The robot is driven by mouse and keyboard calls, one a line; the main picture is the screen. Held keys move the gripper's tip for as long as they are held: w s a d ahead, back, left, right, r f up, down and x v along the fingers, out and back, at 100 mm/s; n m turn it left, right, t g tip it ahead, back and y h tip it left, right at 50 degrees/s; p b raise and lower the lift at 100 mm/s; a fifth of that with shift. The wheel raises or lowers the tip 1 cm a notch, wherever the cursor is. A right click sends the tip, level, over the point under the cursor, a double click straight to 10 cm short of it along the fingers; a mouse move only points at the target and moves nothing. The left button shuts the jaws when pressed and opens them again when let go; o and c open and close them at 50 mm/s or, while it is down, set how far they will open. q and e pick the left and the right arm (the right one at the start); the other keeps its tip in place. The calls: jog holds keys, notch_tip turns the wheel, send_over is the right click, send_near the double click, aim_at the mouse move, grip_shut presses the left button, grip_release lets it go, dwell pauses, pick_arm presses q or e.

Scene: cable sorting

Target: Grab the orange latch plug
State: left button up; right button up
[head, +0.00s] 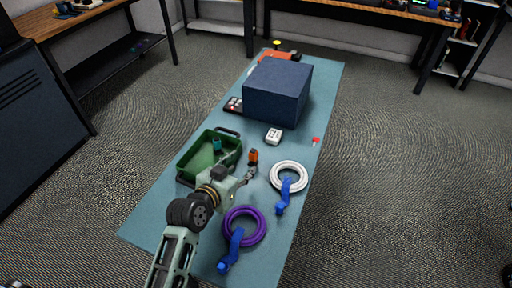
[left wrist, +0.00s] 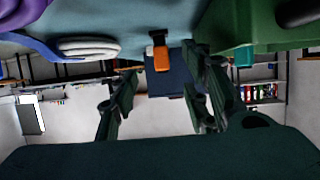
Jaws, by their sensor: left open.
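The orange latch plug (head: 253,156), orange with a dark part, stands on the teal table (head: 150,222) just right of the green tray. It also shows in the left wrist view (left wrist: 161,58), which looks upside down, with the plug between the two fingers in the picture. My left gripper (head: 250,174) is open and empty, close to the plug on its near side. Its two dark fingers (left wrist: 162,75) are spread apart in the left wrist view. I cannot tell the exact gap to the plug. My right gripper is not in view.
The green tray (head: 184,170) holds a teal piece (head: 216,144). A white cable coil (head: 289,164) and a purple one (head: 258,238), with blue ends, lie right and near. A white block (head: 273,136) and large dark blue box (head: 278,92) stand beyond the plug.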

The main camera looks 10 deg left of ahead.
aim_at(252, 157)
pick_arm(q)
jog(key=shift+w+d, duration=0.1)
jog(key=shift+w, duration=0.25)
jog(key=shift+w+f, duration=0.15)
jog(key=shift+w, duration=0.2)
jog(key=shift+x, duration=1.2)
jog(key=x, duration=0.3)
jog(key=shift+w+d, duration=0.25)
jog(key=shift+w, duration=0.05)
jog(key=shift+w+d+f, duration=0.1)
jog(key=shift+w+f, duration=0.1)
jog(key=shift+w, duration=0.25)
jog(key=c, duration=0.7)
grip_shut()
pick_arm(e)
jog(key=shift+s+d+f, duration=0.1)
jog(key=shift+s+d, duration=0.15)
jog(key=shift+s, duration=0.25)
